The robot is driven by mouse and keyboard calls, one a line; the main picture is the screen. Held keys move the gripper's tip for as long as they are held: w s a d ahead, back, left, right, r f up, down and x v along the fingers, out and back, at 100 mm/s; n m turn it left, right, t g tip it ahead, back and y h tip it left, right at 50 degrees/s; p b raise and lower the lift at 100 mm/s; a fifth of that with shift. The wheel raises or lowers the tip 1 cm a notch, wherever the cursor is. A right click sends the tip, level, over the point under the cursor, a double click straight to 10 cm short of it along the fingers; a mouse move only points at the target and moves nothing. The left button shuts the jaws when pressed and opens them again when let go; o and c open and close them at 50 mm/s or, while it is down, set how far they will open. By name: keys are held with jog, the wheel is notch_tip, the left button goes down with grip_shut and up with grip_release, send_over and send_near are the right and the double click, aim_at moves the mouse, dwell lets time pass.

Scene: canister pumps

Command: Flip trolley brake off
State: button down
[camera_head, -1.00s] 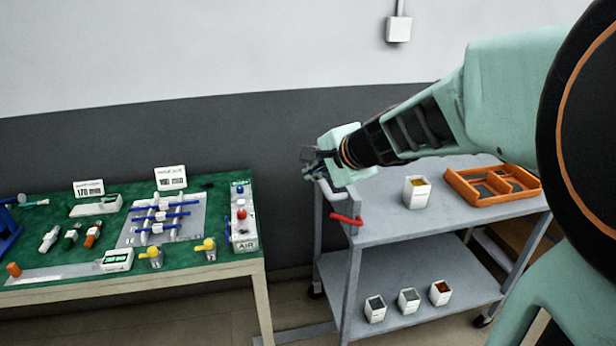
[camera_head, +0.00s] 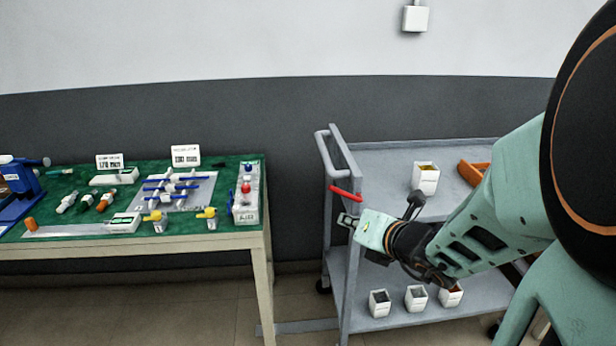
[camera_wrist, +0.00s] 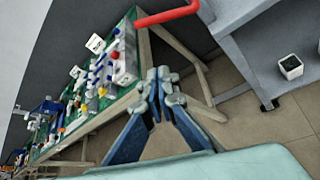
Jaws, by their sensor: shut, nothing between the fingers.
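The trolley (camera_head: 390,153) is a grey two-shelf cart right of centre in the head view, with a bent push handle at its left end. Its red brake lever (camera_head: 345,193) sticks out to the left from the handle-side post. The lever also crosses the top of the wrist view (camera_wrist: 168,15). My gripper (camera_head: 347,220) is just below the lever in the head view, pointing left. In the wrist view its blue fingers (camera_wrist: 160,78) are together at the tips with nothing between them. The fingertips appear apart from the lever, though depth is hard to judge.
A green-topped workbench (camera_head: 90,232) with pumps, valves and signs stands to the left. A floor gap separates it from the trolley. A white bin (camera_head: 425,180) and an orange tray (camera_head: 470,173) sit on the top shelf. Several white bins (camera_head: 416,300) stand on the lower shelf.

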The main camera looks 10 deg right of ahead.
aim_at(344, 194)
dwell(0.3)
jog(key=b+x, duration=0.3)
jog(key=x, duration=0.7)
jog(key=r, duration=0.1)
jog(key=d+r+p, duration=0.2)
jog(key=shift+w+r, duration=0.2)
jog(key=shift+w, duration=0.15)
jog(key=shift+r+m+p, duration=0.2)
jog(key=shift+m+p, duration=0.1)
jog(key=shift+p, duration=0.2)
